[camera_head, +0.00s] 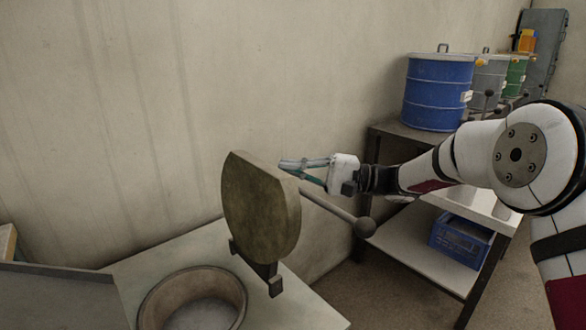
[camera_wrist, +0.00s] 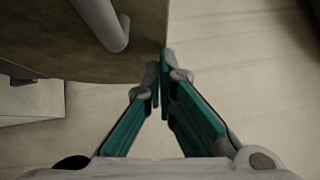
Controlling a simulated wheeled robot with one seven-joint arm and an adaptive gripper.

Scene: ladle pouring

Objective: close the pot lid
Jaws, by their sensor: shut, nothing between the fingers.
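The pot lid (camera_head: 262,208) is a thick brownish disc that stands upright, open, on a dark hinge bracket at the right of the round pot (camera_head: 152,305). The pot shows at the bottom of the head view, with greyish contents. A grey lid handle (camera_head: 328,207) with a ball end sticks out to the right from the lid. My gripper (camera_head: 284,166) is shut and empty at the lid's upper right edge. In the wrist view my gripper (camera_wrist: 163,62) has its fingertips at the edge of the lid (camera_wrist: 60,50), and the handle (camera_wrist: 108,22) lies to the upper left. I cannot tell whether they touch.
The pot stands on a pale table (camera_head: 316,313) against a plain wall. A dark shelf (camera_head: 390,135) at the right carries a blue drum (camera_head: 438,92), with grey and green drums behind it. A blue crate (camera_head: 462,240) sits on its lower level.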

